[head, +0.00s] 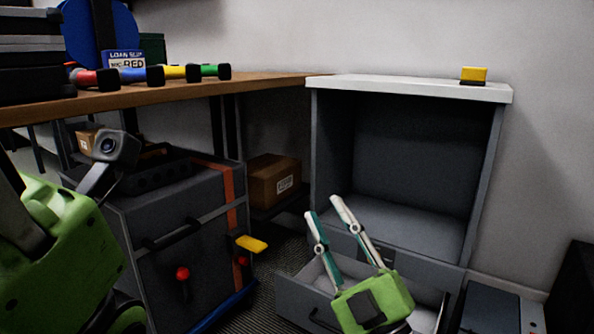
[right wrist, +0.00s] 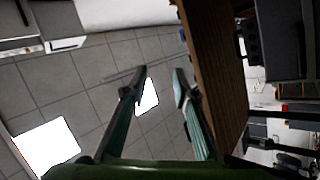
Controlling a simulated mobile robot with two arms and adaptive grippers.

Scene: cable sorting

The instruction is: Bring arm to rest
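My right gripper (head: 324,206) is in front of the grey cabinet (head: 411,250) and over its pulled-out lower drawer (head: 300,304). Its two teal and white fingers are apart with nothing between them. The fingers also show apart and empty in the right wrist view (right wrist: 160,74). My green left arm shows at the left edge of the head view, but its fingers are not visible.
A yellow block (head: 474,74) is on the cabinet top. A dark case (head: 190,205) and a cardboard box (head: 272,182) are below the table.

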